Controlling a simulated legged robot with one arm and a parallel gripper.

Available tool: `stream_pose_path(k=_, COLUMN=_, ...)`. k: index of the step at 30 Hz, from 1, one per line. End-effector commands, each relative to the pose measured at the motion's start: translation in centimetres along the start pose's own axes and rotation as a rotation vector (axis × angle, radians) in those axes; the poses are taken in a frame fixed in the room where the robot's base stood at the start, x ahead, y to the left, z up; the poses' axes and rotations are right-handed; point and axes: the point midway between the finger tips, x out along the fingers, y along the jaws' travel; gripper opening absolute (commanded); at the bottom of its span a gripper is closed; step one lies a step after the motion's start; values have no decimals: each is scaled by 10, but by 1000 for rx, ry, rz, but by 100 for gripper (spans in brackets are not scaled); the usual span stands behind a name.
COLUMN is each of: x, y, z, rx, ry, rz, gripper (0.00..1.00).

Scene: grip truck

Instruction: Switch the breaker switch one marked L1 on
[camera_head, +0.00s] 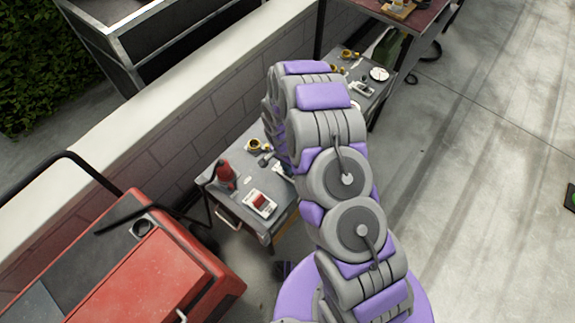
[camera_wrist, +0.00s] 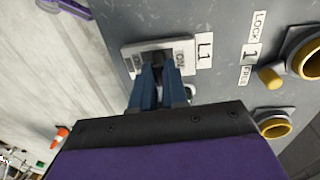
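The breaker switch L1 (camera_wrist: 187,45) is a white plate with a dark toggle on a grey panel (camera_wrist: 225,85) in the wrist view. An "L1" label (camera_wrist: 204,50) is right of it, and "ON" is printed on the plate's right side. My gripper (camera_wrist: 159,70) has its two blue fingers at the toggle, tips over the switch's lower edge. The fingers are close together with a narrow gap. They partly hide the toggle, so its position and any grip on it are unclear. In the head view my arm hides the gripper and this switch.
Right of the switch are a yellow knob (camera_wrist: 271,77) by a "LOCK 1 FREE" label and yellow-rimmed round fittings (camera_wrist: 273,126). In the head view, a grey table (camera_head: 226,200) carries several devices beside a low wall (camera_head: 190,125). A red machine (camera_head: 150,280) stands at lower left.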

Motion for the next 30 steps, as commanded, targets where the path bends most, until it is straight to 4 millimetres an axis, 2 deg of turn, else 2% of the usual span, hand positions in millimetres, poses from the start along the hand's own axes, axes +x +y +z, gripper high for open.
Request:
stream_pose_path(k=4, x=0, y=0, z=0, rx=0, ry=0, rz=-1, gripper=0)
stream_pose_path(k=14, x=0, y=-1, z=-2, rx=-1, ry=4, rz=14, gripper=0)
stream_pose_path(k=30, x=2, y=-15, z=-4, rx=-1, ry=4, rz=252, gripper=0)
